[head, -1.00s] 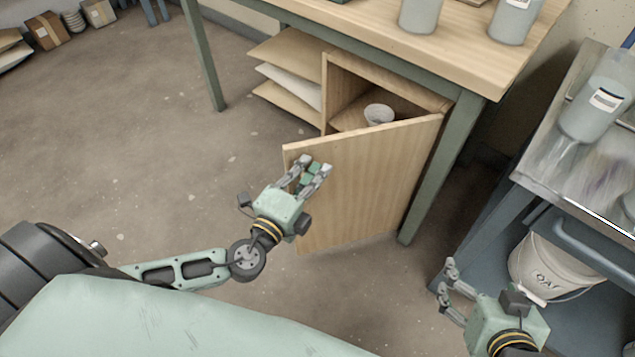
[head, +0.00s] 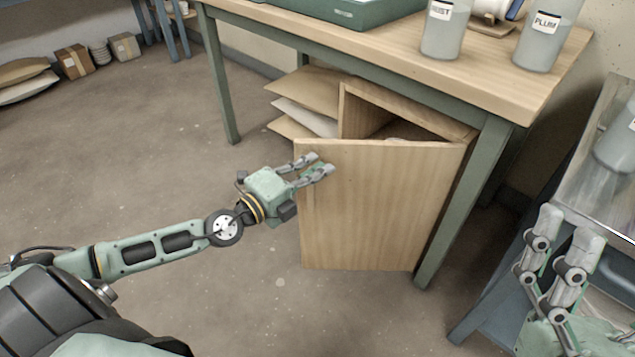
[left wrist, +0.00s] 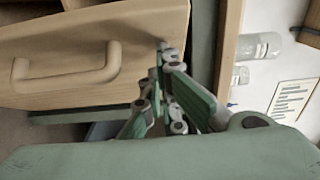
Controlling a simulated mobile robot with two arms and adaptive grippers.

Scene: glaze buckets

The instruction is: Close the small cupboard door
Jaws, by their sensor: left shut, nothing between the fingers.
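The small cupboard door (head: 390,205) is a plain pale wooden panel, standing part open under the workbench. Its right edge is by the green table leg. Its left edge stands out from the cupboard (head: 400,105), leaving a gap along the top. My left gripper (head: 325,170) is shut and empty, in front of the door's upper left part; I cannot tell whether it touches. The left wrist view shows its fingers (left wrist: 172,85) beside a wooden panel with a curved handle (left wrist: 65,78), probably the door. My right gripper (head: 568,245) is at lower right, fingers apart.
The workbench (head: 400,58) above carries glaze bottles and a green tray (head: 350,12). A green table leg (head: 465,205) stands right of the door. A grey metal cart (head: 600,170) is at right, near my right gripper.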

